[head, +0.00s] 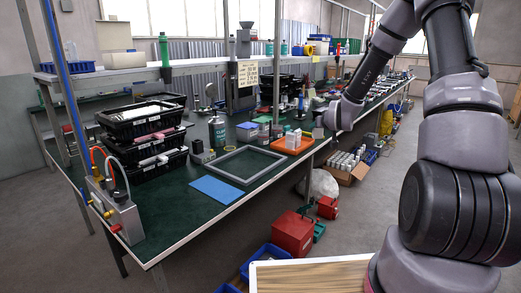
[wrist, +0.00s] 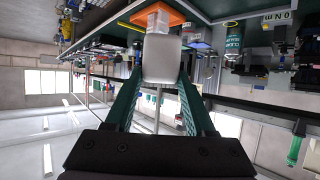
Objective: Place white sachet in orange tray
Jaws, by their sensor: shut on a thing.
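My gripper (wrist: 160,85) is shut on the white sachet (wrist: 162,60), which sits between the two green fingers in the wrist view. The orange tray (wrist: 178,18) shows just beyond the sachet, upside down in that view, with a white box-like item (wrist: 158,14) in it. In the head view the orange tray (head: 290,148) lies on the green bench with small white items (head: 292,137) in it. My gripper (head: 320,125) is there at the tray's right side, small and partly hidden by my wrist; the sachet is hard to make out.
A grey frame (head: 248,182) and a blue mat (head: 217,190) lie on the bench left of the tray. A teal bottle (head: 217,131) and black crates (head: 140,120) stand farther left. A metal post (head: 277,70) rises behind the tray. A box of white cans (head: 346,165) is on the floor.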

